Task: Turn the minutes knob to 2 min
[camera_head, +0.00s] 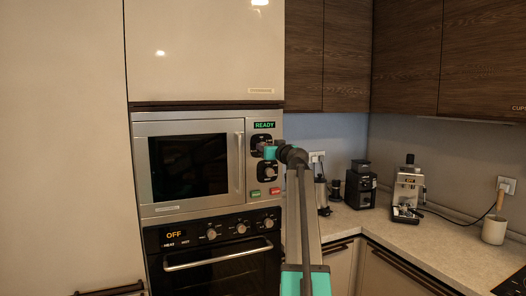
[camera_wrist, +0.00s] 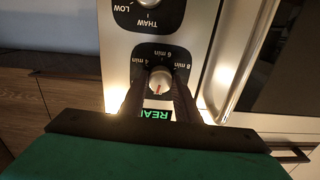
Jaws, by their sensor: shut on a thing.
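The minutes knob (camera_wrist: 159,81) is a round silver dial with a red mark, on a black plate with upside-down labels such as 4 min, 6 min and 8 min in the wrist view. Its red mark points toward the bottom of that view, toward the green READY display (camera_wrist: 158,115). My gripper (camera_wrist: 159,88) is shut on the knob, one dark finger on each side. In the head view my gripper (camera_head: 266,151) is at the upper dial plate of the microwave (camera_head: 238,207), covering part of it. The 2 min label cannot be made out.
A second knob (camera_head: 267,171) with LOW and THAW labels sits below. Green (camera_head: 255,193) and red (camera_head: 275,191) buttons are under it. The oven (camera_head: 215,274) reads OFF. The counter (camera_head: 345,222) at right holds coffee machines.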

